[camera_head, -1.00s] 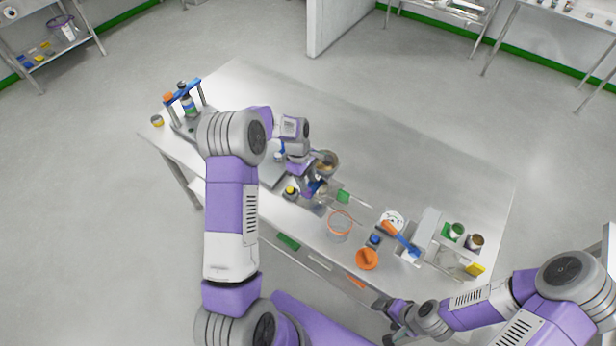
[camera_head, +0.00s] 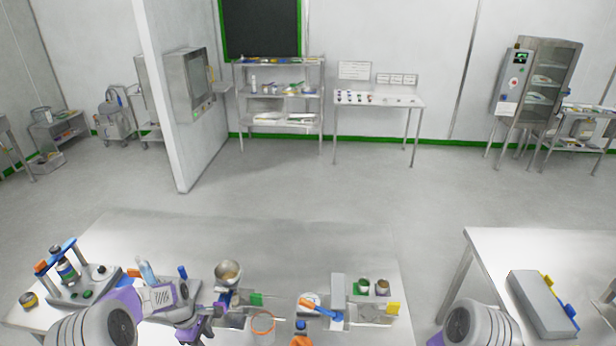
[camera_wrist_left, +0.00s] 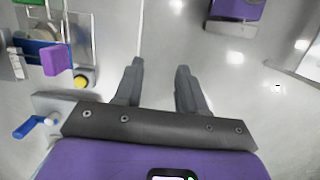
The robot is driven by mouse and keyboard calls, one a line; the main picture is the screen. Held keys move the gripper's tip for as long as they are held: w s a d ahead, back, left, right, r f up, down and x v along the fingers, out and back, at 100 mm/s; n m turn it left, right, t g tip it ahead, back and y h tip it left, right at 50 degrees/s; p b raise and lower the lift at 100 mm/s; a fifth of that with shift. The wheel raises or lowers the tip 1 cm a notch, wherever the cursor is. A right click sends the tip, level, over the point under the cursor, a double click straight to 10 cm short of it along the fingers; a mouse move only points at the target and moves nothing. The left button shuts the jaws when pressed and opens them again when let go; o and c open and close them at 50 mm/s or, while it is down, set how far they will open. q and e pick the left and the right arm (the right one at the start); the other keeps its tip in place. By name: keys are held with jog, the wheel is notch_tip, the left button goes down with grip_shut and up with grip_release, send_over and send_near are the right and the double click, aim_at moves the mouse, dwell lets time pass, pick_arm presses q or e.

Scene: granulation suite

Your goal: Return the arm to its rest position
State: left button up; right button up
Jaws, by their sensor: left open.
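My left arm (camera_head: 95,325) comes in at the lower left of the head view, over the near workbench. Its gripper (camera_head: 208,318) is low over the bench items, partly cut off and small there. In the left wrist view the two dark fingers of the left gripper (camera_wrist_left: 158,68) stand apart with nothing between them, above a pale, bare surface. Part of my right arm (camera_head: 475,326) shows at the bottom edge of the head view; its gripper is out of view.
The workbench (camera_head: 330,240) carries a stand with blue top (camera_head: 62,250), a metal bowl (camera_head: 228,273), an orange-rimmed beaker (camera_head: 262,322) and a blue scoop (camera_head: 325,314). Its far part is bare. A second table (camera_head: 490,250) with a grey case (camera_head: 542,300) stands right.

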pick_arm(q)
jog(key=s+d+f+m+b, duration=0.2)
jog(key=s+d+f+m, duration=0.15)
jog(key=f, duration=0.35)
jog(key=s+d+f+m+b, duration=0.2)
jog(key=d+f+b, duration=0.1)
jog(key=d+f, duration=0.25)
jog(key=s+d+f+m+h+b, duration=0.1)
jog(key=s+d+f+m+b, duration=0.3)
jog(key=s, duration=0.4)
jog(key=s+d+f+m+b, duration=0.3)
jog(key=s+d+f, duration=0.3)
jog(key=s+f, duration=0.2)
jog(key=shift+s+d+f+m+t+h+b, duration=0.2)
jog(key=shift+d+f+m+t+h+b, duration=0.15)
jog(key=shift+m, duration=0.5)
pick_arm(e)
notch_tip(320, 180, down, 13)
jog(key=shift+w+f, duration=0.15)
jog(key=shift+w, duration=0.15)
